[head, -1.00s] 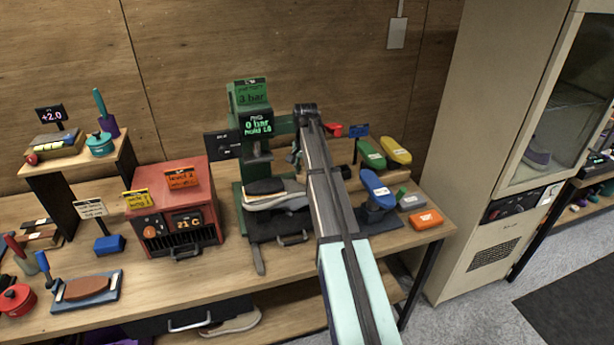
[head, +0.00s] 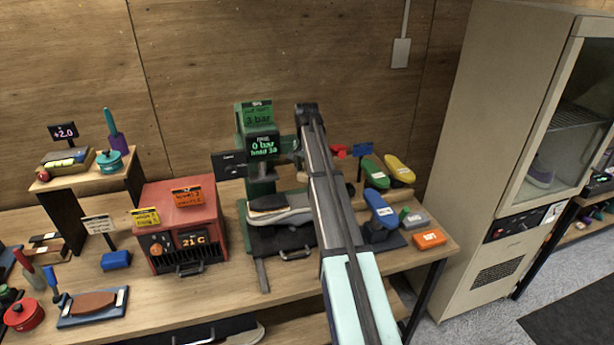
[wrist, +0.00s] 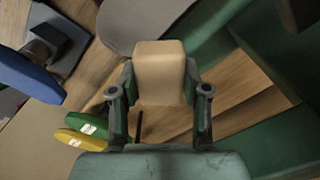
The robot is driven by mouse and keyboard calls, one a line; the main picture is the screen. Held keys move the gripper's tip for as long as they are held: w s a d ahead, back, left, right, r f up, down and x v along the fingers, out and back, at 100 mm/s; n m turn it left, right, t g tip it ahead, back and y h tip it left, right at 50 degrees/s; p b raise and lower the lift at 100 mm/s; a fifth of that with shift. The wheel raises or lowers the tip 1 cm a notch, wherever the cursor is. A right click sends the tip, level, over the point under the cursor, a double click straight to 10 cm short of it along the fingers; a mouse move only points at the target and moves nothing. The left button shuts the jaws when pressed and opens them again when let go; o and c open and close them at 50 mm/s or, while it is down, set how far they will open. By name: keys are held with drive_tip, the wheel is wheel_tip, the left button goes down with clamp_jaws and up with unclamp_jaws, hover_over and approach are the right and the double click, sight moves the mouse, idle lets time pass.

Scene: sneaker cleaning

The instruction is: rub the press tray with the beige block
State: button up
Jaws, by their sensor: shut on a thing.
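The beige block (wrist: 158,70) is between the two fingers of my gripper (wrist: 158,82) in the wrist view, and the gripper is shut on it. The press tray (head: 276,241) is the dark plate with a front handle at the foot of the green press (head: 257,180). A grey rounded shape, perhaps that shoe, shows beyond the block in the wrist view; I cannot tell whether the block touches anything.
Left of the press stands a red heater box (head: 180,220). To the right are a blue shoe form (head: 380,208), green and yellow forms (head: 399,170), and an orange block (head: 429,239). A flat metal bar (head: 262,275) lies at the tray's front left.

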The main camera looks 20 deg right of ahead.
drive_tip(key=shift+r+p, duration=0.5)
drive_tip(key=shift+r, duration=0.85)
